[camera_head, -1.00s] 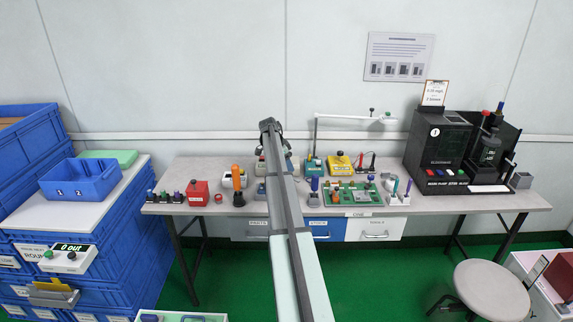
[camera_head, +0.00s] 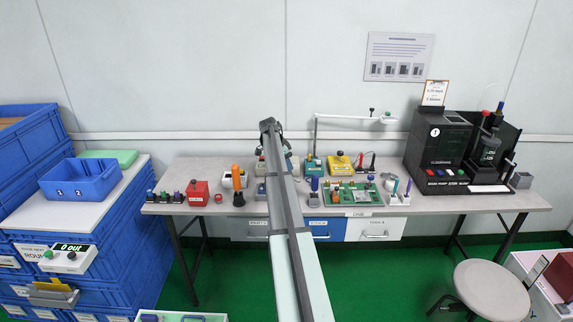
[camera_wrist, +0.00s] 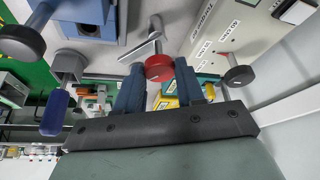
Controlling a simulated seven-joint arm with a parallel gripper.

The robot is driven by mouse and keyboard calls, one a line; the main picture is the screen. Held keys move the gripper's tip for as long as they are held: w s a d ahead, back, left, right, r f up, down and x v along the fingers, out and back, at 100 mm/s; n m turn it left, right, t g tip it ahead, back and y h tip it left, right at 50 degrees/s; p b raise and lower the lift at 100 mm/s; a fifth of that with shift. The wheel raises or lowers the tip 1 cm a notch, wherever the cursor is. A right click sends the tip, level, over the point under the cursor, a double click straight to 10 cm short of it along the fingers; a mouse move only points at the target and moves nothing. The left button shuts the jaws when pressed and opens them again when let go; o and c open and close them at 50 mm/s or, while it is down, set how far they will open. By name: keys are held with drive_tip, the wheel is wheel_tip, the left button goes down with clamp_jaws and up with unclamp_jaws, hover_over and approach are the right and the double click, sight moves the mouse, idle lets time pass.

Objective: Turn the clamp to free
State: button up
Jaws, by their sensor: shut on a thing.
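In the head view my arm covers the gripper and the clamp.
Close by in the wrist view are a dark round knob (camera_wrist: 240,75) at right, a black knob (camera_wrist: 22,42) and a blue handle (camera_wrist: 55,112) at left. In the head view, several testers line the grey bench (camera_head: 480,203), with a black machine (camera_head: 437,150) at right.

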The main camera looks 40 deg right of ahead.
drive_tip(key=n, duration=0.1)
drive_tip(key=n+t, duration=0.1)
drive_tip(key=n, duration=0.2)
drive_tip(key=shift+s+n+t, duration=0.25)
drive_tip(key=shift+n+t, duration=0.05)
drive_tip(key=shift+t, duration=0.1)
drive_tip(key=shift+s+n+t, duration=0.1)
drive_tip(key=shift+n+t, duration=0.6)
drive_tip(key=shift+n, duration=1.2)
drive_tip(key=o, duration=1)
drive_tip(key=shift+o, duration=0.2)
drive_tip(key=v, duration=1.3)
drive_tip(key=shift+r, duration=0.4)
drive_tip(key=shift+s+a+n, duration=0.1)
drive_tip(key=shift+n, duration=0.4)
